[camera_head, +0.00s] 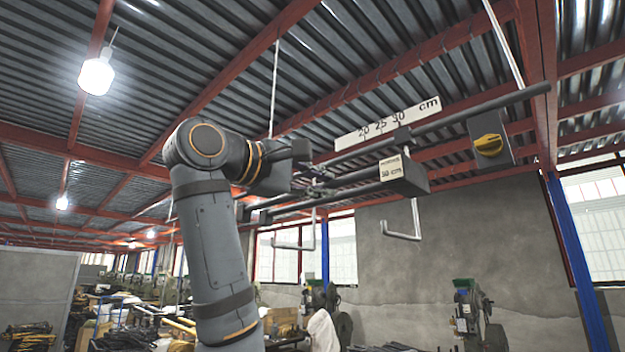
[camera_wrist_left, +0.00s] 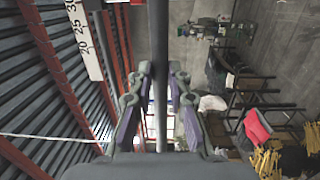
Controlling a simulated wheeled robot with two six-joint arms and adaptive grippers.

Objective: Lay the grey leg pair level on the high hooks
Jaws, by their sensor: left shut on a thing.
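My left gripper (camera_head: 316,182) is raised high under the roof, and in the left wrist view its fingers (camera_wrist_left: 160,78) stand on both sides of a dark grey bar (camera_wrist_left: 158,30). The gripper is shut on this bar, which seems part of the grey leg pair. In the head view a grey bar (camera_head: 352,180) runs right from the gripper to a dark block marked 30 cm (camera_head: 403,174). Two pale L-shaped hooks, left (camera_head: 294,247) and right (camera_head: 402,236), hang below. Whether the bar touches any hook is unclear. My right gripper is not in view.
A long dark rail (camera_head: 450,118) slopes up rightward behind the gripper, with a yellow knob (camera_head: 489,145) on its box. A white scale plate (camera_head: 388,123) is above it. Thin rods hang from the ceiling. Machines (camera_head: 470,315) and a cluttered floor lie below.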

